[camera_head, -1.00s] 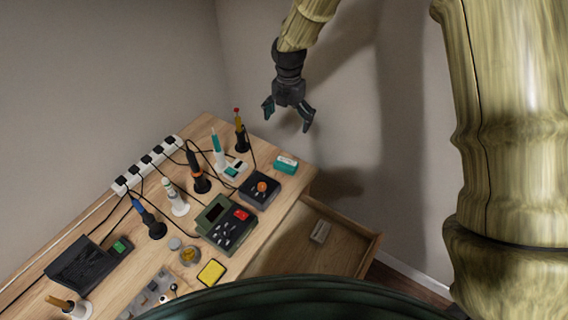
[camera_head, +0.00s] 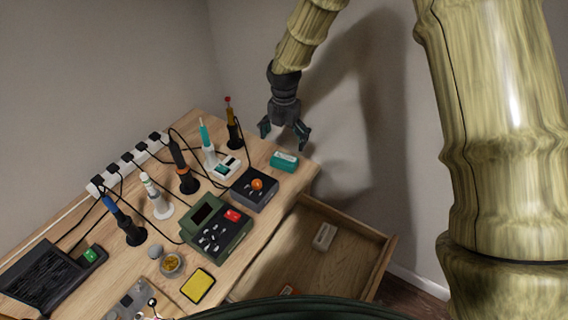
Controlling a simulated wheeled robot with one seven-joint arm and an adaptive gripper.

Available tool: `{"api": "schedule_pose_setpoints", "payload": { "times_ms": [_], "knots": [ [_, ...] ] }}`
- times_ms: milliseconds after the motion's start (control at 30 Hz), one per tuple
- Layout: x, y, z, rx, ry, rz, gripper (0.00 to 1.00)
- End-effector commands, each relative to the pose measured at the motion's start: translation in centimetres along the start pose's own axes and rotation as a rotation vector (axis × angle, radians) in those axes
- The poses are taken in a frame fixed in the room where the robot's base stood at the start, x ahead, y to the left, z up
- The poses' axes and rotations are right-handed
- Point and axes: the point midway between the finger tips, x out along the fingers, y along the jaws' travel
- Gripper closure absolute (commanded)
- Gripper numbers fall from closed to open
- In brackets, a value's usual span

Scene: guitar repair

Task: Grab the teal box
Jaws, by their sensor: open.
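The teal box (camera_head: 285,161) is a small box with a white label on its upper side. It lies on the wooden workbench (camera_head: 262,217) near its far right corner. My gripper (camera_head: 285,138) is open and empty, fingers pointing down. In the picture it shows just above the teal box, with the fingertips apart on either side; I cannot tell the exact height gap.
A soldering iron in a stand (camera_head: 233,131) and a white-and-teal station (camera_head: 226,168) stand left of the box. A dark station with an orange knob (camera_head: 254,190) is nearer. An open drawer (camera_head: 340,250) holding a pale box (camera_head: 324,236) juts out at right.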

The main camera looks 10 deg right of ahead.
Motion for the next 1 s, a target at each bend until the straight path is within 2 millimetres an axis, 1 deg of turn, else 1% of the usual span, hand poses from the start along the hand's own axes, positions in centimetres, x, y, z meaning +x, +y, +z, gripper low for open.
{"api": "schedule_pose_setpoints", "payload": {
  "times_ms": [200,300,567,833,1000],
  "knots": [
    [2.9,0.0,-0.1,0.000,0.001,-0.002,0.00],
    [3.9,0.0,-0.1,-0.001,0.001,-0.002,0.00],
    [5.3,0.0,0.1,0.001,0.000,-0.001,0.00],
    [8.3,0.1,0.3,0.000,0.000,-0.001,0.00],
    [9.4,0.1,0.3,0.000,0.000,-0.001,0.00]
  ]
}}
